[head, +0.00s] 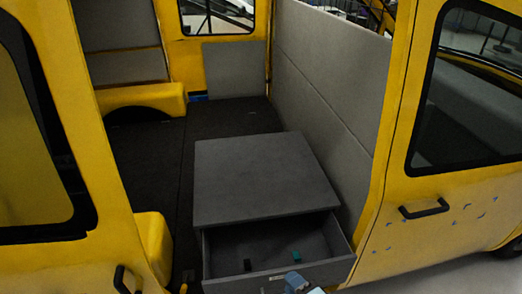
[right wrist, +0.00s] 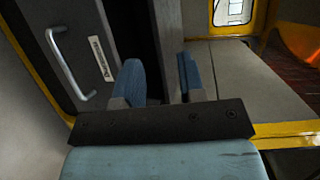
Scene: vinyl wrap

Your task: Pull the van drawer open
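The drawer (head: 265,262) is part of a grey box unit (head: 262,178) on the van floor. It stands pulled partway out, so its inside shows. My right gripper (head: 297,283) is at the drawer's front panel, low in the head view, beside the white label. In the right wrist view my right gripper (right wrist: 164,85) has its two blue fingers apart, with a dark grey strip behind the gap; whether they touch it, I cannot tell. The drawer's metal handle (right wrist: 68,62) is left of the fingers, free of them. My left gripper is not seen.
Two small objects lie in the drawer, one black (head: 247,264) and one teal (head: 296,256). Yellow van door frames stand close on both sides. A grey wall panel (head: 325,90) runs along the right. Dark floor (head: 150,165) is clear left of the unit.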

